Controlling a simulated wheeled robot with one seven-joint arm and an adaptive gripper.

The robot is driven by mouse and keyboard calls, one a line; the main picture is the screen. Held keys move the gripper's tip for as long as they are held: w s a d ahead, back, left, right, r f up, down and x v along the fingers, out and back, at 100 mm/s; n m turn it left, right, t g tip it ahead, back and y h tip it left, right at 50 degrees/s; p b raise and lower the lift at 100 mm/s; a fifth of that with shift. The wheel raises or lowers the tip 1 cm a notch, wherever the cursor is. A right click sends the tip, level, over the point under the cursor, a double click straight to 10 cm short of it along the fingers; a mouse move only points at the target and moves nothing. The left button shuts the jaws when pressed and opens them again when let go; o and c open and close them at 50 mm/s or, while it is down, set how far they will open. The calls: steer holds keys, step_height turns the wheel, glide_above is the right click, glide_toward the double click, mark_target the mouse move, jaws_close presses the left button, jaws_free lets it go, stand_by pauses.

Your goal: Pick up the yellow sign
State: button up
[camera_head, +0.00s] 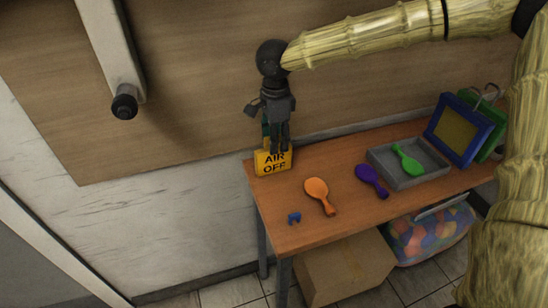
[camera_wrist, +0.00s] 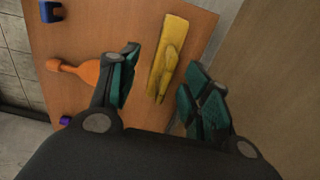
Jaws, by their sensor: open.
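The yellow sign (camera_head: 266,166), lettered "AIR OFF", stands at the left back corner of the wooden table, near the wall. In the wrist view, I see the yellow sign (camera_wrist: 161,52) from above, with a raised yellow part along its middle. My gripper (camera_head: 278,149) points down just above and behind the sign and covers a little of its top edge. In the wrist view, my gripper (camera_wrist: 160,88) is open, with its teal fingers on either side of the sign's near end. I cannot tell whether they touch it.
A blue frame (camera_head: 440,118) stands at the right back. The wall is close behind.

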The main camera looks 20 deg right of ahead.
mark_target(266, 164)
steer(key=shift+w+a+f+p, duration=0.15)
steer(key=shift+f+p, duration=0.15)
steer(key=shift+f, duration=1.05)
steer(key=shift+w+a+f+p, duration=0.1)
steer(key=shift+f+p, duration=0.2)
steer(key=shift+f, duration=1)
jaws_close()
